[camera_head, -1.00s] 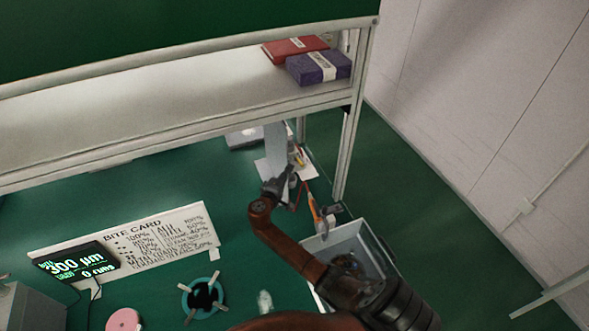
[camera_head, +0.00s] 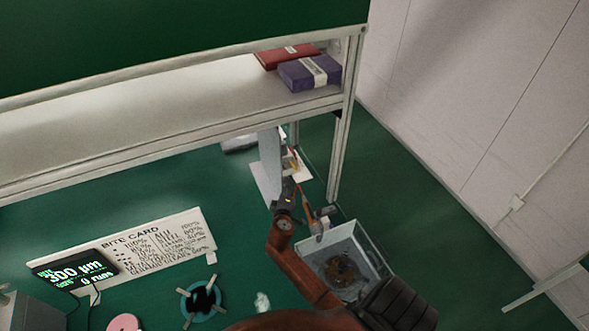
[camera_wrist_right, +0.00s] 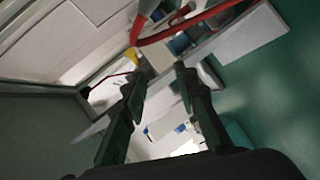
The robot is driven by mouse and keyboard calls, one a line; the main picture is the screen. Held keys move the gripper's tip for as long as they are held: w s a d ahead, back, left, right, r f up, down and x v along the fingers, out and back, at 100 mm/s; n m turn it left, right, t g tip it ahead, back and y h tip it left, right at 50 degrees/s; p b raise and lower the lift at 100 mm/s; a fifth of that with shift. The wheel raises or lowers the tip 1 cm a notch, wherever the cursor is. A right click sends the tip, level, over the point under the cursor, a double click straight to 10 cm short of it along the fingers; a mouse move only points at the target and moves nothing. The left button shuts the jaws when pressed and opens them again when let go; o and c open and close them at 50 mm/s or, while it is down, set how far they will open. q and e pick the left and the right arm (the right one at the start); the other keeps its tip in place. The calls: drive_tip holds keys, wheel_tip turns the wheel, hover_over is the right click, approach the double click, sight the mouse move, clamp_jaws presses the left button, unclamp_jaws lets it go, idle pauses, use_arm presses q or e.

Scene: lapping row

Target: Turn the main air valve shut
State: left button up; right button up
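My right gripper (camera_head: 286,188) reaches toward the upright grey panel (camera_head: 270,155) at the back right of the bench. In the right wrist view the gripper (camera_wrist_right: 160,75) is open, its two dark fingers apart with nothing between them. A small yellow part (camera_wrist_right: 131,56) lies ahead of the left fingertip, beside a thick red hose or bar (camera_wrist_right: 190,24). A yellow spot (camera_head: 292,165) also shows beside the panel in the head view. I cannot tell for sure which part is the main air valve or how its handle stands. My left gripper is out of view.
A clear-walled bin (camera_head: 345,240) stands beside my right forearm. The shelf (camera_head: 150,110) with a purple box (camera_head: 310,72) and a red box (camera_head: 285,56) hangs above. A bite card (camera_head: 130,250), display (camera_head: 75,270) and teal ring (camera_head: 200,300) occupy the left bench.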

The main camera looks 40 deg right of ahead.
sight(293, 166)
drive_tip(key=s+d+r+t+y+p, duration=0.3)
drive_tip(key=s+d, duration=0.1)
drive_tip(key=d, duration=0.1)
drive_tip(key=x, duration=0.8)
drive_tip(key=shift+a, duration=0.15)
clamp_jaws()
